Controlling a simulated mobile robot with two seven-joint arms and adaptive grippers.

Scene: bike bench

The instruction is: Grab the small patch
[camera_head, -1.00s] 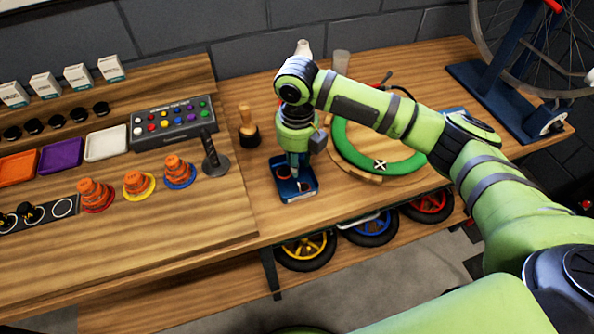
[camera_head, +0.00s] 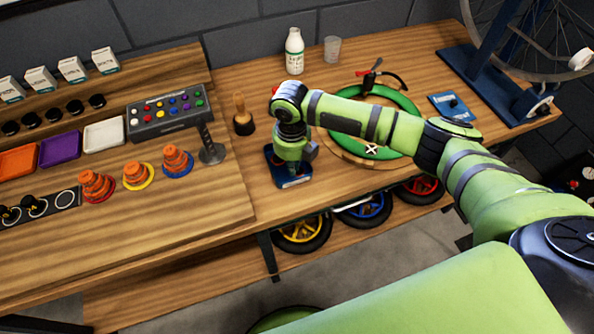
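My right gripper (camera_head: 291,163) points down over a small blue tray (camera_head: 293,183) on the wooden bench. Its body covers most of the tray, and the fingertips are hidden, so I cannot tell whether it is open or shut. The small patch cannot be made out now; the inside of the tray is mostly hidden behind the gripper. My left gripper is not in view.
A green tyre (camera_head: 341,141) lies on a round wooden stand right of the tray. A wooden-handled tool (camera_head: 241,118) stands to its left. A white bottle (camera_head: 294,52) and a clear cup (camera_head: 332,49) stand behind. A button box (camera_head: 170,114) is farther left.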

